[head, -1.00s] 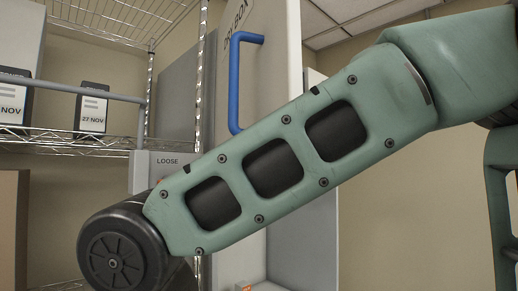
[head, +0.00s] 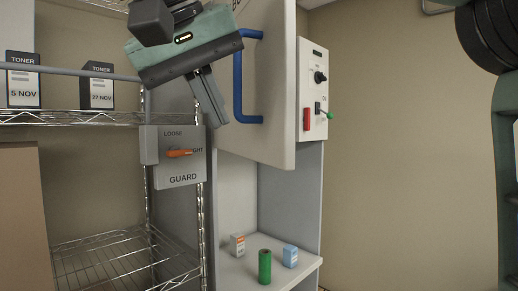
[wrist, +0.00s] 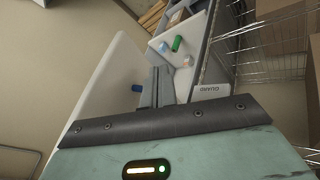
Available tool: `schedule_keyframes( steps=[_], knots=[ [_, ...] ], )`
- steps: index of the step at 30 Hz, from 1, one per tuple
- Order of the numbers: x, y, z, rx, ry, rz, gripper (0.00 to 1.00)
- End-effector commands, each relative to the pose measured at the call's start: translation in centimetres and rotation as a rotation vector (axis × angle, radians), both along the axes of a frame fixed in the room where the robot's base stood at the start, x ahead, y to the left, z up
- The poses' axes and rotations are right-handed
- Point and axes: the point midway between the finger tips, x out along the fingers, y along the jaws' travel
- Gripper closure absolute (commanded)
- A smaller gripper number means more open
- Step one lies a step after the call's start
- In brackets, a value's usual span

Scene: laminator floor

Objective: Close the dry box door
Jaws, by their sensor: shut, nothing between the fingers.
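The dry box door (head: 275,120) is a pale panel that stands open in the head view, with the lower inside of the box visible beneath it. Its blue bar handle (head: 238,85) is upright on its left part. In the wrist view the door (wrist: 105,85) fills the left middle, and part of the blue handle (wrist: 137,88) shows beside my fingers. My gripper (head: 220,119) is shut and empty, pointing down just left of the handle in the head view. It also shows in the wrist view (wrist: 160,72). I cannot tell whether it touches the door.
A small orange-and-white box (head: 237,244), a green cylinder (head: 264,267) and a blue box (head: 290,256) stand inside below. A guard switch box (head: 180,160) and wire shelf (head: 70,117) with toner boxes are at left. A control panel (head: 314,95) is behind the door.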

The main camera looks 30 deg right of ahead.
Motion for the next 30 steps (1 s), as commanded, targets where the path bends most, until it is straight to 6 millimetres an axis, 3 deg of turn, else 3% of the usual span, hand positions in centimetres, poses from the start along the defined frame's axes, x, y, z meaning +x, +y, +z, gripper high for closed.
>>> schedule_keyframes(
  steps=[10, 18, 30],
  knots=[
    [2.3, -3.6, -5.4, -0.002, 0.003, -0.004, 1.00],
    [2.1, -6.8, -5.2, -0.001, 0.001, -0.001, 1.00],
    [2.0, -7.4, -5.5, 0.001, 0.002, 0.003, 1.00]
  ],
)
